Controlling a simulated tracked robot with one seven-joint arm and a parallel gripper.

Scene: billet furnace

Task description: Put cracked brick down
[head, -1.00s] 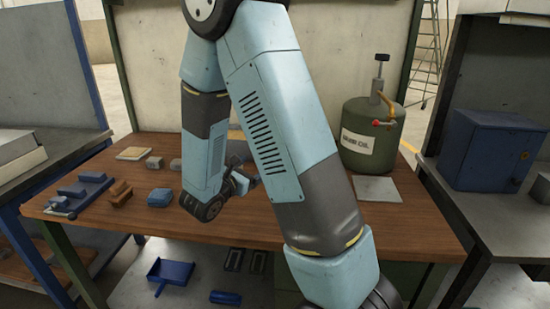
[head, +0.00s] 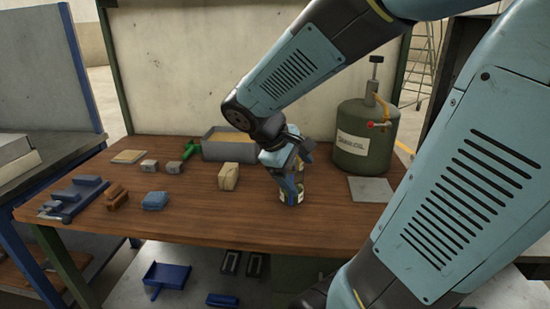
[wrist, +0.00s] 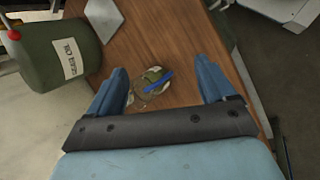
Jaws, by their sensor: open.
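A tan, brick-like block (head: 229,176) stands on the wooden bench (head: 215,212), left of my gripper. I cannot make out a crack on it, so I cannot be sure it is the cracked brick. My gripper (head: 288,180) points down over the bench near a small jar-like item (head: 291,196) with yellow on it. In the wrist view my gripper (wrist: 161,82) has its two blue fingers wide apart and holds nothing. Between and beyond them is a small round item (wrist: 150,86) with a green piece and a blue stick. The block does not show there.
Two small grey blocks (head: 162,167), a brown block (head: 117,197), a blue cloth (head: 156,200) and a blue vise-like tool (head: 75,198) lie at left. A grey tray (head: 216,153) stands behind. A green drum (head: 363,135) and grey plate (head: 371,189) are at right. The front centre is clear.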

